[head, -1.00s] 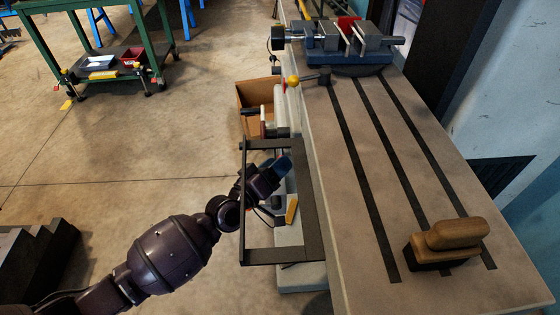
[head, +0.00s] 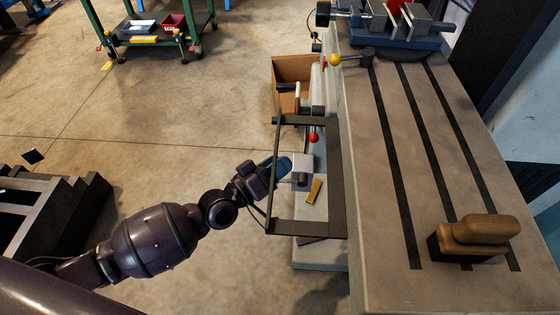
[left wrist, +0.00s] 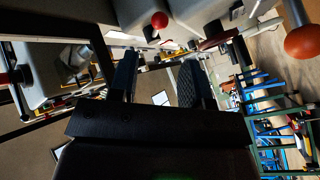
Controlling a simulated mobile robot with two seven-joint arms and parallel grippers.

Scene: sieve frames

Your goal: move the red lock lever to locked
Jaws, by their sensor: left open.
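The lever with a small red ball knob (head: 313,137) is on the side of the machine, just left of the long grey table. A red ball also shows at the top of the left wrist view (left wrist: 160,20), beyond the fingertips. I cannot tell whether it stands at locked. My left gripper (head: 283,164) is by the dark rectangular frame, left of and below the red knob and apart from it. In the left wrist view its two dark fingers (left wrist: 158,78) are spread with nothing between them. My right gripper is not in view.
The dark rectangular frame (head: 305,227) juts out around the gripper area. A lever with a yellow ball (head: 335,60) sits farther up. A cardboard box (head: 291,70) stands behind. A vise (head: 397,30) and wooden-topped block (head: 473,237) rest on the slotted table (head: 385,190).

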